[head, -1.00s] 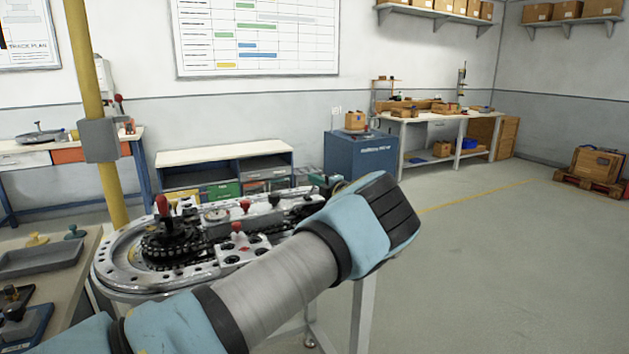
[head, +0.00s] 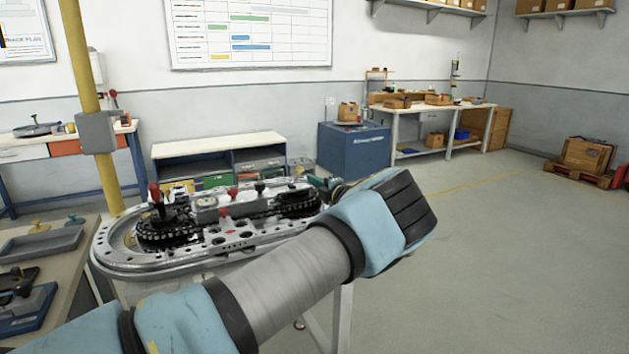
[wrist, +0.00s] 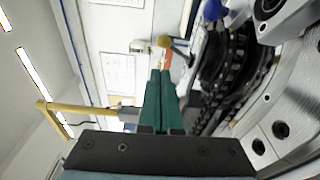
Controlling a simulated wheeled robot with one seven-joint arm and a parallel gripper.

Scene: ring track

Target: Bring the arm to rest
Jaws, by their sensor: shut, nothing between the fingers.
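My gripper (wrist: 160,100) shows in the wrist view as two green fingers side by side, shut with nothing between them. The ring track (head: 115,258), a metal oval with a black chain and red and black knobs, lies behind my arm. In the wrist view the track (wrist: 290,105) fills the right side, tilted, with the fingers to its left and apart from it in the picture.
A yellow post (head: 88,90) with a grey box stands left of the track. A side table (head: 75,285) with a grey tray (head: 40,245) is at the left. A low shelf unit (head: 220,146), a blue cabinet (head: 352,150) and a workbench (head: 440,112) stand behind.

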